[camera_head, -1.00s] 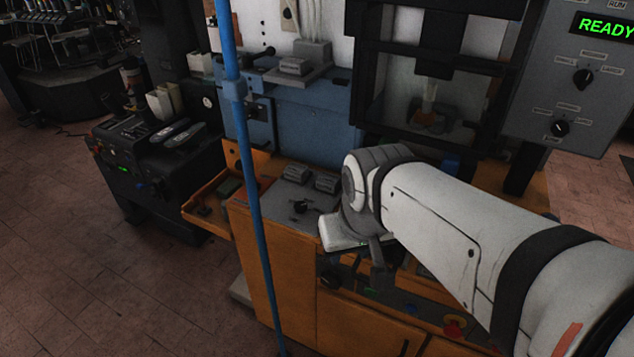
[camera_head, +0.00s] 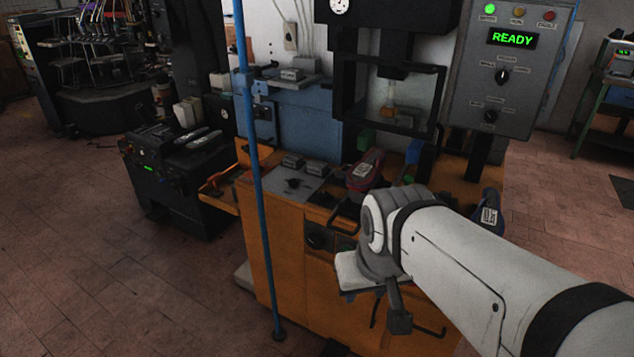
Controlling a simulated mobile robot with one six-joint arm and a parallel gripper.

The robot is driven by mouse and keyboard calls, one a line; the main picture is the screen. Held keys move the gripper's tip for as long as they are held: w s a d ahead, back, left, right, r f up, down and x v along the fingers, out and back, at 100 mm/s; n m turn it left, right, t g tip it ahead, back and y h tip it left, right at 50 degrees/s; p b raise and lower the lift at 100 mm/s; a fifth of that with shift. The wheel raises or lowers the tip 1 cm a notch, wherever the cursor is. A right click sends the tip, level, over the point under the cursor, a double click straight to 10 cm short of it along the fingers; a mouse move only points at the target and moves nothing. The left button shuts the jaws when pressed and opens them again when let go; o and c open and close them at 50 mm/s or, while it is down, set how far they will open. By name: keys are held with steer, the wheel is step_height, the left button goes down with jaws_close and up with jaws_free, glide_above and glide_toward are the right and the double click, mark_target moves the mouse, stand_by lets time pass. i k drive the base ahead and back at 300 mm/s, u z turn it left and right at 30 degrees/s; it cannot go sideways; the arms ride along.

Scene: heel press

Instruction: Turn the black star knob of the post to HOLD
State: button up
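The grey control box (camera_head: 520,95) shows a green READY display and two black selector knobs, an upper one (camera_head: 501,76) and a lower one (camera_head: 491,116). Their small labels, including any HOLD mark, are too small to read. My gripper (camera_head: 398,318) hangs below my white wrist, in front of the cabinet and apart from all these knobs in the picture. Whether its fingers are open cannot be seen.
A dark red shoe-like piece (camera_head: 366,172) and a dark blue one (camera_head: 489,210) are on the cabinet top. The press frame (camera_head: 340,100) rises behind. Open tiled floor (camera_head: 120,270) lies left.

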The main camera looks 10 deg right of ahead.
mark_target(323, 195)
steer(key=z, duration=0.1)
steer(key=i, duration=0.95)
